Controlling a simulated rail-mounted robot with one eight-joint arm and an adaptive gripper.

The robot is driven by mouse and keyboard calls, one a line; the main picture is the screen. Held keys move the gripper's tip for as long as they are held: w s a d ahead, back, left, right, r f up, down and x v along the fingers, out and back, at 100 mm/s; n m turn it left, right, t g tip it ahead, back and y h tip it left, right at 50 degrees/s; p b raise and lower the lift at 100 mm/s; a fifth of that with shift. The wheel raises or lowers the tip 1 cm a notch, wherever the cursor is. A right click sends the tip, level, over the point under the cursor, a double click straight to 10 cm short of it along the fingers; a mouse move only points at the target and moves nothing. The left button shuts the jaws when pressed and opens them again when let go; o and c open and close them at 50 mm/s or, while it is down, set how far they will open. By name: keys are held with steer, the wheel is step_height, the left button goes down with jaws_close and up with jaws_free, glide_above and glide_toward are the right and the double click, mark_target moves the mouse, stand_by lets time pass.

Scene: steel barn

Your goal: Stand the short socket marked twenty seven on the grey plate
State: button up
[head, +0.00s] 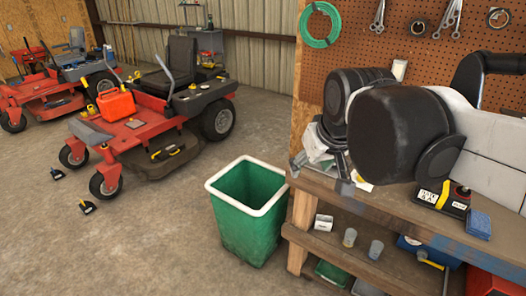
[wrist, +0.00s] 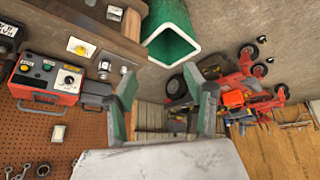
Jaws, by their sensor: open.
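My gripper (wrist: 162,88) is open, with its two green-lined fingers apart and nothing between them in the wrist view. In the head view my dark arm links cover much of the workbench top (head: 315,184) and hide most of my gripper. In the wrist view small shiny metal pieces (wrist: 104,66) stand on the bench to the left of the fingers. They are too small to read any mark. I cannot make out which is the short socket marked twenty seven.
A green bin (head: 248,212) with a white rim stands left of the bench. A red control box (wrist: 46,79) is on the bench in the wrist view. A blue sponge-like block (head: 479,225) lies near the bench's front edge. Red mowers (head: 150,128) stand beyond open floor.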

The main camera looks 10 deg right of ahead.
steer(key=s+a+f+t, duration=0.1)
steer(key=s+f, duration=0.5)
steer(key=s, duration=0.2)
steer(key=shift+s+a+f+m, duration=0.25)
steer(key=shift+a+f+m, duration=0.05)
steer(key=shift+a, duration=0.1)
steer(key=shift+f, duration=0.1)
